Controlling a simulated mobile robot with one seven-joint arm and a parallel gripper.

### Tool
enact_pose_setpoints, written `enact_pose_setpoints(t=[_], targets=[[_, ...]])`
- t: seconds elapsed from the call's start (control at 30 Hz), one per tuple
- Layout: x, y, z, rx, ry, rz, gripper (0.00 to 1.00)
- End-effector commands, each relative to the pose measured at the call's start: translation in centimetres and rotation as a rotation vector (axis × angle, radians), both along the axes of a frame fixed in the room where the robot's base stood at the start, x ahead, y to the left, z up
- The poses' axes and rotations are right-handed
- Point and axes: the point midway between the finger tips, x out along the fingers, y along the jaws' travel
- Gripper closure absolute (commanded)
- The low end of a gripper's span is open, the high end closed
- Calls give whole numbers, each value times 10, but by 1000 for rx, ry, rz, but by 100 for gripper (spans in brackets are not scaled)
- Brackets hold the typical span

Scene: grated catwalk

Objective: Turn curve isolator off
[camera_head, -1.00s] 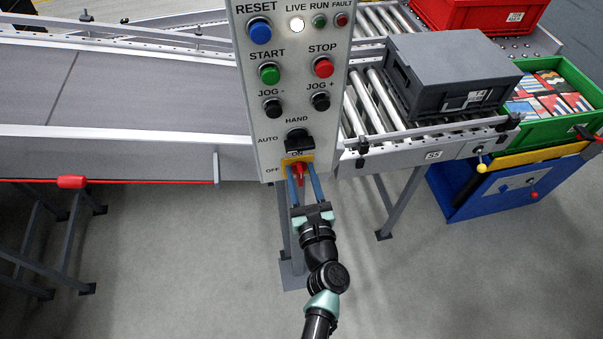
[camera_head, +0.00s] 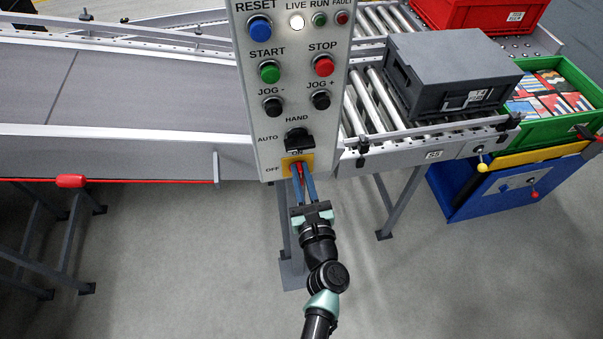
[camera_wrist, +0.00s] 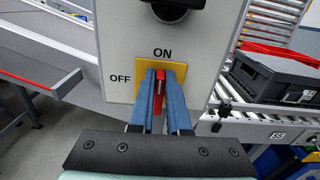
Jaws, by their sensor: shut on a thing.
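The isolator is a red handle (camera_wrist: 159,92) on a yellow plate (camera_wrist: 180,70) at the bottom of the grey control panel (camera_head: 274,130). ON is printed above the plate and OFF to its left. The handle stands upright, in line with ON, in the wrist view. My gripper (camera_wrist: 162,80) has its blue fingers closed on the handle, one on each side. In the head view my gripper (camera_head: 303,172) reaches the yellow plate (camera_head: 285,163) from below, and the fingers hide most of the handle.
A black HAND/AUTO selector (camera_head: 298,137) sits just above the plate. A red-ended pull cord (camera_head: 72,181) runs along the belt conveyor at left. A grey crate (camera_head: 455,65) rests on the roller conveyor at right. The floor below the panel is open around my arm.

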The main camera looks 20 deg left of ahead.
Motion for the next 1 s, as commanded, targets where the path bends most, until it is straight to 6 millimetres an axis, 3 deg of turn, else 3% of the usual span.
enact_pose_setpoints(t=[0.27,1.0], targets=[[-2,3,-5,-130,-89,0,100],[-10,14,-13,-705,-479,-1,100]])
